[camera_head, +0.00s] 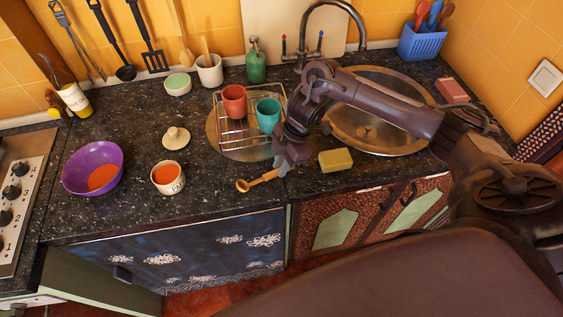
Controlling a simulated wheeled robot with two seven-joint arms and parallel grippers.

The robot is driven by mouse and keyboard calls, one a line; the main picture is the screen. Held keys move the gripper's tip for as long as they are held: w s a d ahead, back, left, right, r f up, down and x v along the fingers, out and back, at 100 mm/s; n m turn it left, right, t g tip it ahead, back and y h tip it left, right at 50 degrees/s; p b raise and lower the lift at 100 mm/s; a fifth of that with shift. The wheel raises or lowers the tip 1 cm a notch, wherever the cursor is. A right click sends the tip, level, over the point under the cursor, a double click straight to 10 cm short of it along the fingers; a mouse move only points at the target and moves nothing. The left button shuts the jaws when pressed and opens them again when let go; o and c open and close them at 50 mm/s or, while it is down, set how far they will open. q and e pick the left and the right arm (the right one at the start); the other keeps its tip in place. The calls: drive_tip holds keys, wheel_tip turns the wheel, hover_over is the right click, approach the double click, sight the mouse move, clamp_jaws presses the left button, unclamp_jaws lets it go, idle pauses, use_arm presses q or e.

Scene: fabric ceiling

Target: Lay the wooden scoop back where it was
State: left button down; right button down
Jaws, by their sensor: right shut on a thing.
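The wooden scoop (262,179) is at the front edge of the dark speckled counter, its bowl end pointing left and its handle running right to my right gripper (281,169). My right gripper is shut on the handle end and points downward. I cannot tell whether the scoop touches the counter or is slightly above it. My left gripper is not in view.
A white labelled jar (167,188) of orange contents and a purple bowl (75,179) stand left of the scoop. A yellow sponge (335,160) lies to its right. Behind is a wire rack (246,141) with a red cup (234,101) and teal cup (268,115).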

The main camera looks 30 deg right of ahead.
drive_tip(key=c, duration=1.3)
unclamp_jaws()
drive_tip(key=shift+o, duration=0.2)
drive_tip(key=v, duration=0.7)
drive_tip(key=shift+d+r, duration=0.15)
drive_tip(key=shift+r, duration=0.25)
